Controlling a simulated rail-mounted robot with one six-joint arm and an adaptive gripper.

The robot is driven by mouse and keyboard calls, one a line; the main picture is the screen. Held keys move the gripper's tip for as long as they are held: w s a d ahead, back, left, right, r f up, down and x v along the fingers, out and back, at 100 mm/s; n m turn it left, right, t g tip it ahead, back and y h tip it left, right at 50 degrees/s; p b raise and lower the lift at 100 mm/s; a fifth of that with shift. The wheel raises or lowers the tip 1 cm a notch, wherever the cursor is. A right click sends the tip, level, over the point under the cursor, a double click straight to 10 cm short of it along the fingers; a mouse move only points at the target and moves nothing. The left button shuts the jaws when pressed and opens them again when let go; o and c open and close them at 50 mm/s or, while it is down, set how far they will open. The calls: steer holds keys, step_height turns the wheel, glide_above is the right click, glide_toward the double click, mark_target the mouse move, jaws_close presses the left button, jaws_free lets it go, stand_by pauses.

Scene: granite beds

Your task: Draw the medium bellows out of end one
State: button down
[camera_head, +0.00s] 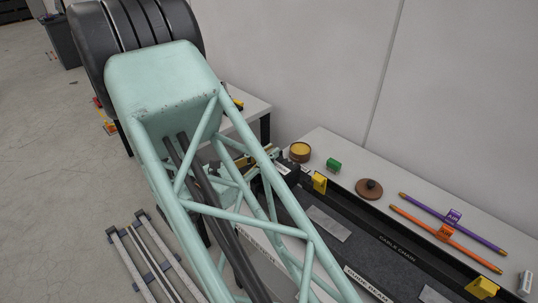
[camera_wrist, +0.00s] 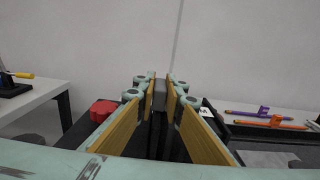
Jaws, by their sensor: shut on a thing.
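My gripper (camera_wrist: 160,98) shows in the wrist view with two yellow-faced fingers, shut on a dark grey piece (camera_wrist: 160,88) between them. Only the end of this piece shows, and I cannot tell from its shape whether it is the medium bellows. In the head view my green truss arm covers much of the bed, and only bits of the gripper area show behind it. Which end is end one cannot be read.
Behind the bed, a pale bench holds a round yellow-topped tin (camera_head: 300,152), a green block (camera_head: 333,165), a brown disc (camera_head: 369,188), a purple rod (camera_head: 425,209) and an orange rod (camera_head: 420,226). Yellow blocks (camera_head: 319,183) stand along the bed's edge. Metal rails (camera_head: 150,262) lie at lower left.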

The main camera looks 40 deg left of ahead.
steer(key=shift+r+p, duration=0.9)
steer(key=shift+r, duration=1.35)
